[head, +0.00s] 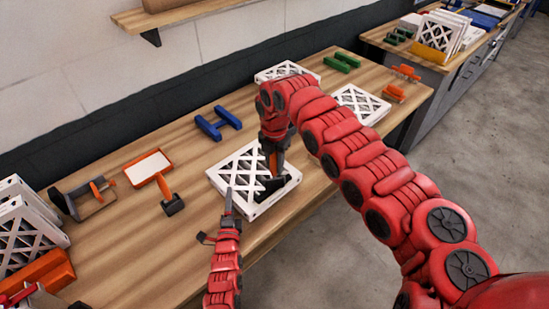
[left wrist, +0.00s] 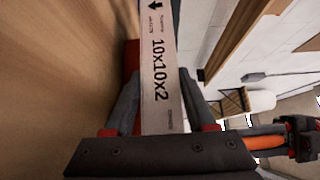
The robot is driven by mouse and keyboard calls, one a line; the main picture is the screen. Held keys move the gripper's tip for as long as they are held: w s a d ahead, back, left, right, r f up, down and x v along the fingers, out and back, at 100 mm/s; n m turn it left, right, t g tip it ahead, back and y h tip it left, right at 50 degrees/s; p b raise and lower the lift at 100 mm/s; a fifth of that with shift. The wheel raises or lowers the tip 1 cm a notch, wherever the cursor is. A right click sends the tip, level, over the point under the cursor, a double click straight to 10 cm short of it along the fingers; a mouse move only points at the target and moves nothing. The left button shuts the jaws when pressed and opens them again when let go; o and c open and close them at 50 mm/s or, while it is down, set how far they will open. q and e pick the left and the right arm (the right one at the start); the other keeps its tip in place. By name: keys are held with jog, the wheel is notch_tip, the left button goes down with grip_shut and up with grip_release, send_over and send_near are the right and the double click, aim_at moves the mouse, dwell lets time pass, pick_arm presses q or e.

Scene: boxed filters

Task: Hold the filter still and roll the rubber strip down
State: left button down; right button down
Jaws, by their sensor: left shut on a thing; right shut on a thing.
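The white-framed filter (head: 222,176) with a lattice face lies flat near the front edge of the workbench. My left gripper (head: 229,208) is shut on its near left edge. In the left wrist view, the fingers (left wrist: 159,92) sit on both sides of the filter's frame (left wrist: 160,55), which reads 10x10x2. My right gripper (head: 274,168) points down over the filter's right half, shut on a dark tool (head: 270,188) with some orange by it. The tool is low at the filter's face; contact is unclear. I cannot make out the rubber strip.
An orange-framed tool (head: 149,168) and another dark-framed tool (head: 75,203) lie to the left on the workbench (head: 120,262). A blue H-shaped piece (head: 218,124) lies behind. Upright filters (head: 25,225) stand far left. Another filter (head: 361,103) lies behind my right arm.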

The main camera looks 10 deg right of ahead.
jog(key=shift+w+d+r, duration=0.15)
jog(key=shift+d, duration=0.05)
jog(key=shift+w+d, duration=0.3)
jog(key=shift+d, duration=0.15)
jog(key=shift+s+a, duration=1.95)
jog(key=shift+a, duration=0.8)
jog(key=shift+w+d, duration=0.75)
jog(key=shift+d, duration=0.35)
jog(key=shift+w+d, duration=0.75)
jog(key=shift+d, duration=0.3)
jog(key=shift+w+r, duration=0.1)
jog(key=shift+r, duration=3.8)
pick_arm(q)
jog(key=shift+c, duration=0.7)
grip_release()
